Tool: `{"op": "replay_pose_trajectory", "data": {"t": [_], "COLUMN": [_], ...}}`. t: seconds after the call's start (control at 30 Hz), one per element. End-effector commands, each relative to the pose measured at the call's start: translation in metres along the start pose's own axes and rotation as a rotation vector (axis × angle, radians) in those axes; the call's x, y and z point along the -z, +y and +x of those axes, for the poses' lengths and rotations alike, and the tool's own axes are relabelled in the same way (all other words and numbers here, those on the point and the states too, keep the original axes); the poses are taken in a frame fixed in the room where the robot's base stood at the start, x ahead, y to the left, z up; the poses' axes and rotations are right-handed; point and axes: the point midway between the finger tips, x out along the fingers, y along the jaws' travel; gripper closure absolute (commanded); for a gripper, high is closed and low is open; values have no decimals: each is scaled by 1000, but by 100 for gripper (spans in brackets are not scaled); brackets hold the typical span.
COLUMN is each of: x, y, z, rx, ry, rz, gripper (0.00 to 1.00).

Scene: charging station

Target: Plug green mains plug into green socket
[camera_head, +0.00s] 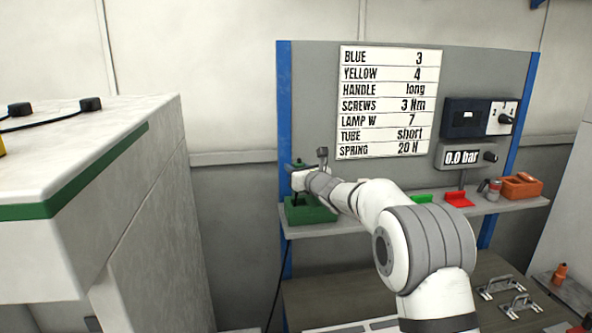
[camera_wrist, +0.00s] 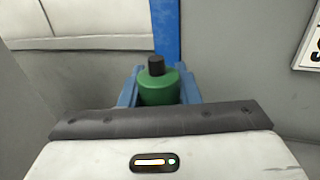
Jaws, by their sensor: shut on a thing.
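My gripper (camera_head: 299,178) is over the left end of the shelf, at the green box (camera_head: 318,214). In the wrist view its blue fingers (camera_wrist: 160,76) are shut on a green bottle-like thing (camera_wrist: 160,88) with a black top, one finger on each side. The held thing looks upright; its lower part is hidden by my gripper body. I cannot tell whether it is the green mains plug, and I cannot make out a green socket for certain.
The shelf (camera_head: 345,229) also bears a green piece (camera_head: 421,198), a red piece (camera_head: 458,198) and an orange bin (camera_head: 521,187). A sign (camera_head: 388,103) hangs behind. Black plug-like ends (camera_head: 91,104) lie on the white counter (camera_head: 90,128) at left. Metal handles (camera_head: 500,288) lie on the lower bench.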

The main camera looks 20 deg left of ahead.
Motion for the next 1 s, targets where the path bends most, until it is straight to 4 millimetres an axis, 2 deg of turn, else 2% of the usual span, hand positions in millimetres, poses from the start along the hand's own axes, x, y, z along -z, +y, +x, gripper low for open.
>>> {"op": "replay_pose_trajectory", "data": {"t": [0.03, 0.3, 1.0], "x": [10, 29, 31], "y": [0, 0, 0], "z": [0, 0, 0], "rx": [0, 0, -1], "ry": [-1, -1, -1], "rz": [-1, -1, 0], "gripper": [95, 95, 95]}}
